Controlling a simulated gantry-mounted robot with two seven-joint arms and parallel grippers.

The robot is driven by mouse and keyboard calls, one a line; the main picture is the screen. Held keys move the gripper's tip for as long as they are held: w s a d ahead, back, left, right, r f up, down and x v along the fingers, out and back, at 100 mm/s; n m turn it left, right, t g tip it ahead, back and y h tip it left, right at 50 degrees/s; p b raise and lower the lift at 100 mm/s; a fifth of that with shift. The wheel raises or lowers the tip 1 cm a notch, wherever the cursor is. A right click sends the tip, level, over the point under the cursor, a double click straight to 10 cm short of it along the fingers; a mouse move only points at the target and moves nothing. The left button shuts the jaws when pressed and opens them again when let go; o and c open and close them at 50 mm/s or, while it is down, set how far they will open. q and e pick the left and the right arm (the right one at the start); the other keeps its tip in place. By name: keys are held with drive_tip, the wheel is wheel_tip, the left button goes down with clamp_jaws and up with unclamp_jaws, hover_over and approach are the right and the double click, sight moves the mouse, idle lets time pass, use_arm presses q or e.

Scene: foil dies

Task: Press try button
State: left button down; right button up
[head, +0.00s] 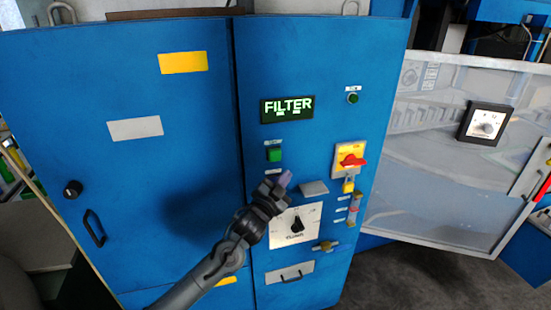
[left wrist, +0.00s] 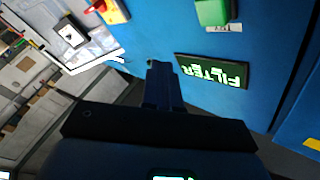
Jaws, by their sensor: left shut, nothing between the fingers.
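A green square button (head: 274,154) sits on the blue cabinet door below a lit display reading FILTER (head: 287,109). A small round green button (head: 352,98) is higher and to the right. My left gripper (head: 285,180) is shut and empty, a little below and right of the square button in the head view. The left wrist view shows my closed fingers (left wrist: 160,72) pointing toward the panel, with the square button (left wrist: 212,12) and display (left wrist: 212,71) beside them. My right gripper is not in view.
A red switch on a yellow plate (head: 350,160) is right of my gripper. A dial with a black knob (head: 296,226) and a brass handle (head: 326,246) are below.

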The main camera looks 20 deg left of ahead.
sight(280, 155)
use_arm(q)
drive_tip(key=w+a+b, duration=0.4)
drive_tip(key=w+a, duration=0.1)
drive_tip(key=w, duration=0.1)
drive_tip(key=shift+w, duration=0.2)
drive_tip(key=shift+w+a+b, duration=0.55)
drive_tip(key=shift+w+b, duration=0.05)
drive_tip(key=shift+w, duration=0.15)
idle(3.0)
drive_tip(key=shift+s, duration=0.1)
idle(0.4)
drive_tip(key=shift+s+d+p, duration=0.55)
drive_tip(key=shift+s+p, duration=0.1)
